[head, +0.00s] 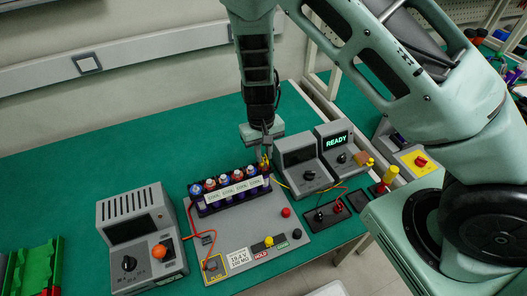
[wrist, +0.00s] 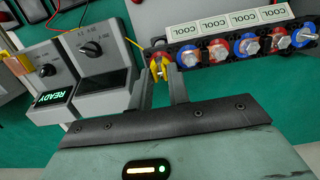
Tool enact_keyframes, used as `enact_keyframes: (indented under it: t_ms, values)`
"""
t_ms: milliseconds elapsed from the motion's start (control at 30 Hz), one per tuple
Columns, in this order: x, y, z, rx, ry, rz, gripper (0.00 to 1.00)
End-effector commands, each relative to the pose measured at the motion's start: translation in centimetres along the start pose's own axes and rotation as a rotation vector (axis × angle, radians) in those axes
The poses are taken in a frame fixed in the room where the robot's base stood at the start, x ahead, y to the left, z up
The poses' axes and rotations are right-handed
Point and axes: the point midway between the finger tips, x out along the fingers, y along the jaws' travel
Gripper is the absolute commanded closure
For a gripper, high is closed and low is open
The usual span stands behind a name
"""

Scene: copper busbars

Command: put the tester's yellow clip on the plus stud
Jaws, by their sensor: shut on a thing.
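My gripper (head: 264,154) is shut on the yellow clip (wrist: 159,70), which sits between the fingertips (wrist: 161,80) in the wrist view. The clip is at the end stud of the battery row (head: 230,190), the right end in the head view. This end stud (wrist: 158,57) has a red ring and lies right at the clip's tip. I cannot tell whether the clip touches it. A yellow lead runs from the clip to the tester (head: 340,150), a grey box whose screen reads READY. It also shows in the wrist view (wrist: 50,85).
A second grey box with a dial (head: 303,165) stands close to my gripper. A larger grey unit (head: 140,240) stands at left. The green bench (head: 90,190) is clear behind it.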

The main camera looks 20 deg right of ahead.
Motion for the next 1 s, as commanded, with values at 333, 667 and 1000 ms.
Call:
enact_keyframes:
  t_ms: [333,667,1000]
  values:
    - [0.5,0.0,-0.1,0.001,0.000,-0.001,0.77]
    - [0.5,0.0,-0.1,0.000,0.000,0.000,0.57]
    - [-2.0,0.0,0.2,0.000,0.000,0.000,0.57]
